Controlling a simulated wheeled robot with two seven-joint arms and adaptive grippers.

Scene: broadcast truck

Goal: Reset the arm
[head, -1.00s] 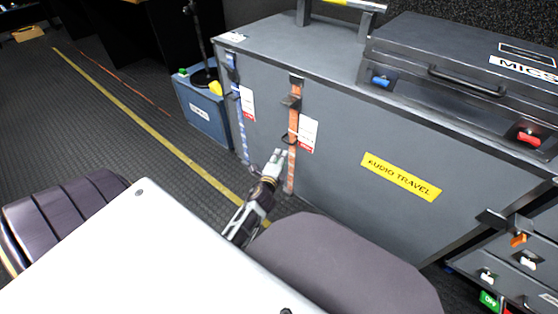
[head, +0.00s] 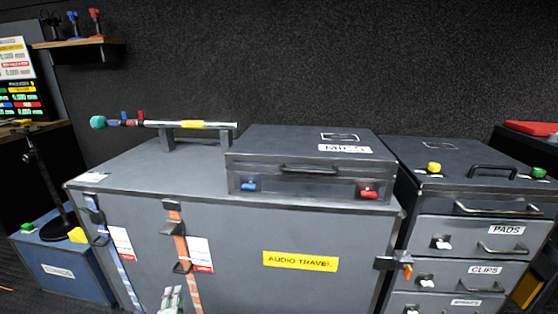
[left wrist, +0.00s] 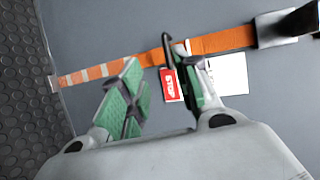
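My left gripper (head: 172,300) shows at the bottom edge of the head view, in front of the grey audio travel case (head: 345,286). In the left wrist view its two green-padded fingers (left wrist: 160,90) stand apart with nothing held between them. The orange strap (left wrist: 215,42) runs across the case just beyond the fingertips. A black hook or ring (left wrist: 167,50) and a red and white tag (left wrist: 170,84) are close to the right finger; whether they touch it I cannot tell. My right gripper does not show.
A closed MICS case (head: 300,155) and a stand holding a pole (head: 190,125) sit on the travel case. A drawer cabinet (head: 470,250) stands at the right, a blue box (head: 62,265) at the left. A wall shelf (head: 80,42) is above left.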

